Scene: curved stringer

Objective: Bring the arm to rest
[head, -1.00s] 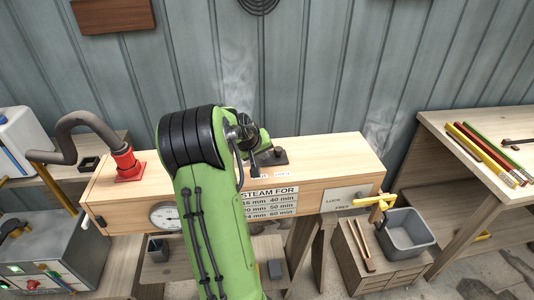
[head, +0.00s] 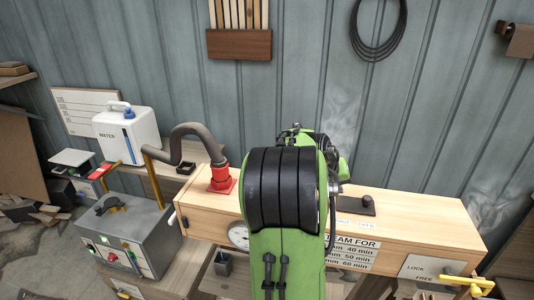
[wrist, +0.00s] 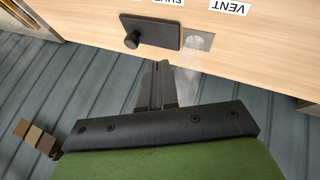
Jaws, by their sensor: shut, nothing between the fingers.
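My arm is green with a black ribbed joint and stands up in the middle of the head view, in front of the wooden steam box (head: 425,232). My gripper (wrist: 158,68) shows in the wrist view with its two dark fingers together and nothing between them. The fingers point toward the steam box, beside a dark vent plate with a knob (wrist: 150,32) and a pale vent opening (wrist: 200,41). The gap between fingertips and box is hard to judge. In the head view the fingers are hidden behind my arm.
A red pipe fitting (head: 223,180) with a bent hose stands on the box's left end. A grey control unit (head: 130,238) and a white water container (head: 127,133) are at left. A yellow lock handle (head: 468,284) is at lower right. Faint steam rises before the wall.

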